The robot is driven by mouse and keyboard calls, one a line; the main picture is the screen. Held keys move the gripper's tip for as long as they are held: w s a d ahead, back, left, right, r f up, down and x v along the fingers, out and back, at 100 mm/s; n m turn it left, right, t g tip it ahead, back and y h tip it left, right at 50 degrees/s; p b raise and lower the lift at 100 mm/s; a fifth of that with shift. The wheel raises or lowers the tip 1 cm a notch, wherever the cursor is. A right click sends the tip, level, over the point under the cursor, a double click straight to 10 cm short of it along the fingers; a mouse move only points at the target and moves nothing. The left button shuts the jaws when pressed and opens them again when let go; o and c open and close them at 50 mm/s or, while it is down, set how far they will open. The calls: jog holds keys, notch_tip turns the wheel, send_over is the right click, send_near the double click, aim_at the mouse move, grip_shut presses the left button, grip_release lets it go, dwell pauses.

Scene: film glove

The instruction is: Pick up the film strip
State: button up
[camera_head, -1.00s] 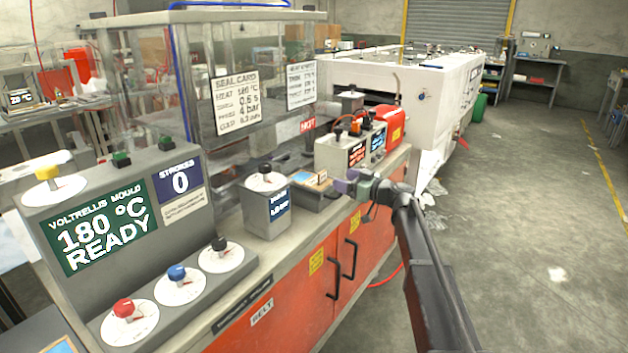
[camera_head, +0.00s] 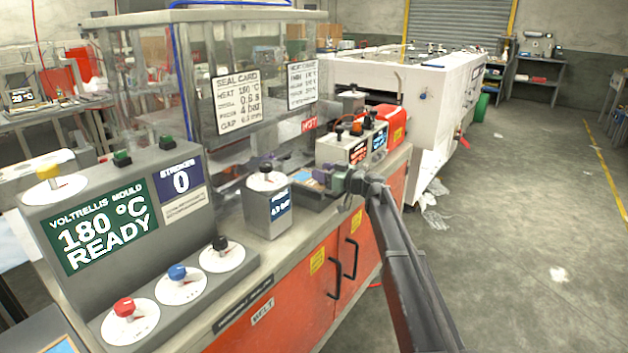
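My gripper (camera_head: 333,181) is at the bench's front edge, over the right end of a small grey tray (camera_head: 296,195). It is small in this view, and its fingers blend with the tray, so I cannot tell whether it is open or shut or holds anything. A small bluish piece (camera_head: 304,175) shows in the tray, just left of the gripper. It may be the film strip, but it is too small to be sure. The part of the tray behind the gripper is hidden.
A grey dial box (camera_head: 267,208) stands left of the tray. A control box with several knobs (camera_head: 350,147) stands behind the gripper. A clear guarded enclosure (camera_head: 225,75) rises at the back left. The mould console (camera_head: 120,235) fills the left. Floor to the right is open.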

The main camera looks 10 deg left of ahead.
jog(key=c, duration=0.5)
jog(key=shift+c, duration=0.2)
